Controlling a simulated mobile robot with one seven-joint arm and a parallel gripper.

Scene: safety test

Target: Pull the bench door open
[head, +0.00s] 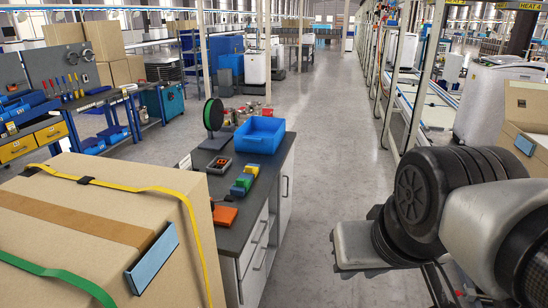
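The bench (243,195) stands left of the picture's middle, with a dark top and a pale front facing the aisle. Its far front panel, the door (289,170), carries an upright bar handle (285,187) and looks shut. Nearer on the same front are drawer fronts with slanting bar handles (261,231). The front is seen at a steep angle, and a carton hides the bench's near end. My arm comes in at the right, across the aisle from the bench and apart from it. No gripper fingers show.
On the bench top are a blue bin (259,136), a black spool (213,114), small coloured boxes (243,180) and an orange item (225,216). A large strapped carton (100,225) fills the near left. The grey aisle floor (325,150) beside the bench is clear.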

